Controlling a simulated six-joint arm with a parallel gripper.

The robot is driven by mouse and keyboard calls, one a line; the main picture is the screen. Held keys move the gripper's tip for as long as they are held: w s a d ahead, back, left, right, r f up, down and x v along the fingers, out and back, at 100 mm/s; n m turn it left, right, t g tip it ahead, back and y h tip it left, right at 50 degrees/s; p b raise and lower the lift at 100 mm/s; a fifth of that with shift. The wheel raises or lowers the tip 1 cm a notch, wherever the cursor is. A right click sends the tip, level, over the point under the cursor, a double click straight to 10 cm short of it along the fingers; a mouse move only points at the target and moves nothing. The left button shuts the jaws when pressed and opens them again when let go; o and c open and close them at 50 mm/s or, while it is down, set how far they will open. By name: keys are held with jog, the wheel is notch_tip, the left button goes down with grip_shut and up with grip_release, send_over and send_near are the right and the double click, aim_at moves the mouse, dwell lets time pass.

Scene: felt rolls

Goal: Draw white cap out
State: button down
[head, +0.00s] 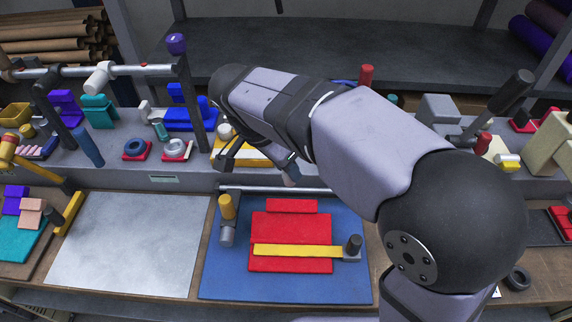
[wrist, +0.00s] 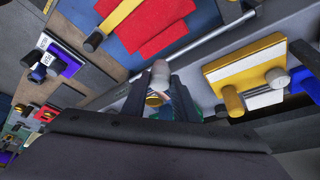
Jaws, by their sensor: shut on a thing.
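My gripper (wrist: 161,90) is shut on a pale, rounded cylinder that looks like the white cap (wrist: 160,73). In the wrist view, its blunt end sticks out between the two dark fingers. My fingers are mostly hidden behind the arm there. A gold disc and a dark green part show close to the fingers in the wrist view. I cannot tell whether the cap touches anything else.
The blue mat (head: 212,284) holds red felt sheets under a yellow bar (head: 297,251). Several small fixtures crowd the grey shelf. The grey plate (head: 131,245) at left is bare.

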jog(key=shift+r, duration=0.2)
jog(key=shift+r+p, duration=0.35)
jog(key=shift+p, duration=0.05)
dwell(0.4)
